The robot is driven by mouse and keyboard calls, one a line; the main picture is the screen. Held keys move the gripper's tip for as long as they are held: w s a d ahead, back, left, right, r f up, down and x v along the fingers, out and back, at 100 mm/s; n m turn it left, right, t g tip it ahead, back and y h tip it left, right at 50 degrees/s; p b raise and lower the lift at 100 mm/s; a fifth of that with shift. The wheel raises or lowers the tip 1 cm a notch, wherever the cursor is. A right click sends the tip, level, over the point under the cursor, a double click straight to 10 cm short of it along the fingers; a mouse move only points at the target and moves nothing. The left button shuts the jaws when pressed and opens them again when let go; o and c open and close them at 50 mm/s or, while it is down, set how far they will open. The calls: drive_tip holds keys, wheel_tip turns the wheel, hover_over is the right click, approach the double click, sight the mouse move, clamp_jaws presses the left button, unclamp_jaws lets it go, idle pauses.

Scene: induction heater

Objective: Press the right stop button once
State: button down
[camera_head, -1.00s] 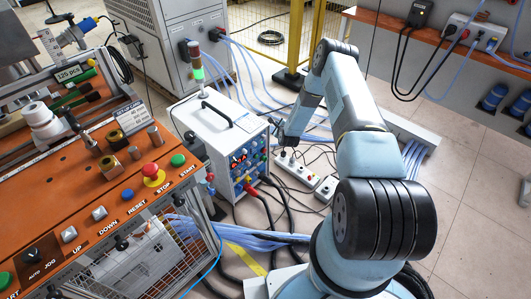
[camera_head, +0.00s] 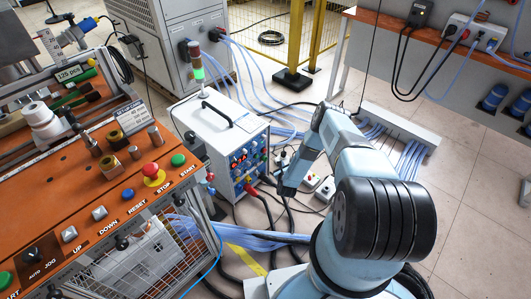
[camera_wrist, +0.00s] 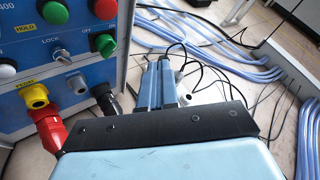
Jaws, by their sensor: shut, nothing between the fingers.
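The right stop button is a red mushroom knob on a yellow base (camera_head: 152,172), on the orange control panel (camera_head: 88,212) at the left of the head view. The STOP label is beside it, and a green START button (camera_head: 178,160) sits to its right. My gripper (camera_head: 284,190) is low at the middle of the head view, well right of the panel and close to the white instrument box (camera_head: 222,150). In the wrist view its two blue fingers (camera_wrist: 160,80) are together and empty, in front of the floor. The stop button is not in the wrist view.
The box front, with buttons (camera_wrist: 104,44) and red and yellow plugs (camera_wrist: 48,125), fills the left of the wrist view. Cables and a power strip lie on the floor. A signal tower (camera_head: 197,70) stands behind the panel. Open floor lies at right.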

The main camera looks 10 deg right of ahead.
drive_tip(key=shift+w, duration=0.1)
drive_tip(key=w+a, duration=0.5)
drive_tip(key=w, duration=0.2)
idle(0.4)
drive_tip(key=shift+w+a+r, duration=0.1)
drive_tip(key=shift+w+a, duration=0.45)
drive_tip(key=shift+w, duration=0.05)
idle(2.9)
drive_tip(key=shift+s, duration=0.1)
drive_tip(key=shift+s+d, duration=0.45)
drive_tip(key=shift+s, duration=0.15)
idle(0.3)
drive_tip(key=shift+s+d, duration=0.75)
drive_tip(key=shift+s, duration=0.3)
drive_tip(key=shift+s+d, duration=0.75)
drive_tip(key=shift+s, duration=0.25)
